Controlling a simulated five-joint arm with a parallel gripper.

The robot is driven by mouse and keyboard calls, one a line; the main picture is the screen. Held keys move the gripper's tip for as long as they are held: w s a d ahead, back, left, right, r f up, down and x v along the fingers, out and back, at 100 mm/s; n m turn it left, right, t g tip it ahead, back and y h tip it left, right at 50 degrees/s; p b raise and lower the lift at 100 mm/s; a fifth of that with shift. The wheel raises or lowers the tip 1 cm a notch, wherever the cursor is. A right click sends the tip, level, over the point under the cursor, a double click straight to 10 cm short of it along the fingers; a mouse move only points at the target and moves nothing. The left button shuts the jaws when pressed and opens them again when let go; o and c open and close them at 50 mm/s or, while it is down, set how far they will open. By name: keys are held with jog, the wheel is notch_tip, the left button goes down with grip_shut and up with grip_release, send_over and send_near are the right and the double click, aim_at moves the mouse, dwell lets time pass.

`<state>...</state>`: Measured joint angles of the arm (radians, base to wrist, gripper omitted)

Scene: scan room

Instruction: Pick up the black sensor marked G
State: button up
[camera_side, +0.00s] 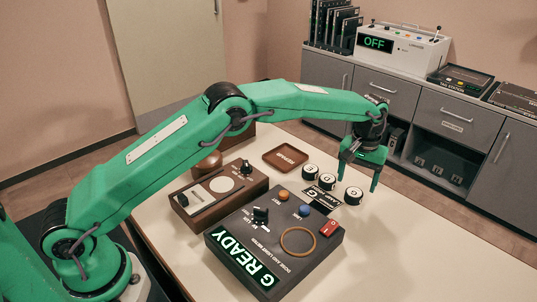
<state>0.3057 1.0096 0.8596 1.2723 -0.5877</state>
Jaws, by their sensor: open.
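Three small black round sensors with pale lettered tops stand in a row on the table: a left one (310,172), a middle one (327,181) and a right one (353,195). The right one's letter looks like G, but it is too small to be sure; the middle one looks like D. My gripper (359,174) points down beside the row, its fingers open and empty. One fingertip hangs close to the right sensor's right side; I cannot tell whether they touch.
A dark tester box (325,262) with a lit "G READY" display stands in front of the sensors. A brown box (213,207) with a dial and a reddish tray (286,158) lie further left. A grey cabinet (400,92) carries a white device (401,47) reading "OFF". Table right is clear.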

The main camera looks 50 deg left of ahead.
aim_at(355, 192)
jog(key=shift+f, duration=2.4)
jog(key=c, duration=1.1)
